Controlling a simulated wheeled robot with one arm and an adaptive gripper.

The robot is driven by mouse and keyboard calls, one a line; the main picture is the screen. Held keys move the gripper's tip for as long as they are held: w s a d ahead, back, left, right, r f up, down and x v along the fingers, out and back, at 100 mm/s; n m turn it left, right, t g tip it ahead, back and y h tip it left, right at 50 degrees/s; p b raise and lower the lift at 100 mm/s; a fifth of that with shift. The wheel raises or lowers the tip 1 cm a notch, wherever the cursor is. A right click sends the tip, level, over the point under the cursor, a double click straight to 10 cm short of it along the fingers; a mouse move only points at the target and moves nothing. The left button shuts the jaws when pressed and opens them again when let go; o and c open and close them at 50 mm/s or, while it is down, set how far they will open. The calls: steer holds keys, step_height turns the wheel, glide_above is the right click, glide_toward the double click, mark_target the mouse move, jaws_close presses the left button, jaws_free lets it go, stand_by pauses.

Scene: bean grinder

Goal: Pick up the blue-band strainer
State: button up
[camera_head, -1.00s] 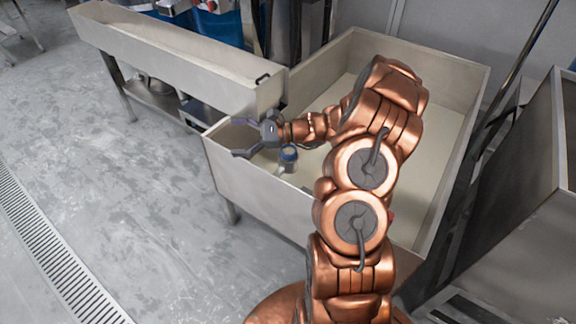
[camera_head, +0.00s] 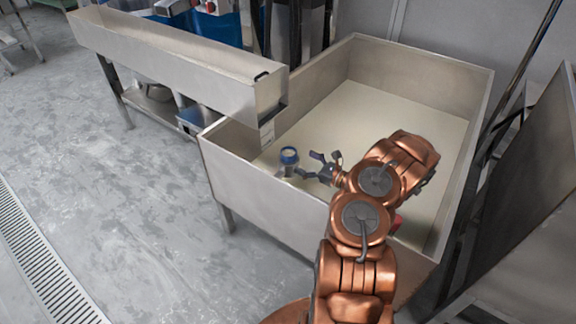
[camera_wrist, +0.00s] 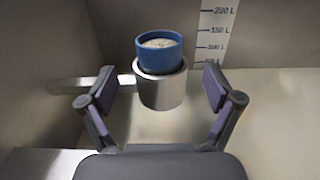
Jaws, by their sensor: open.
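The blue-band strainer (camera_head: 289,157) stands upright inside the large metal basin, near its left side. In the wrist view the strainer (camera_wrist: 159,66) has a blue band around its top, a silver body below and something pale and grainy-looking inside. A light bar shows at its left. My gripper (camera_head: 311,164) is inside the basin, just right of the strainer in the head view. In the wrist view my gripper (camera_wrist: 160,88) is open, with one finger on each side of the strainer's lower body and visible gaps. The strainer's bottom is partly out of clear sight.
A volume scale (camera_wrist: 215,35) marks the wall behind.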

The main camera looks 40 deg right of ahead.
mark_target(295, 156)
steer(key=shift+r+b+x, duration=0.2)
steer(key=shift+b+x, duration=0.2)
steer(key=shift+x, duration=1.45)
steer(key=shift+r+b+x, duration=0.15)
steer(key=shift+b+x, duration=0.25)
steer(key=shift+x, duration=1.4)
steer(key=shift+c, duration=0.3)
steer(key=c, duration=1.3)
steer(key=shift+o, duration=0.2)
steer(key=shift+r, duration=0.15)
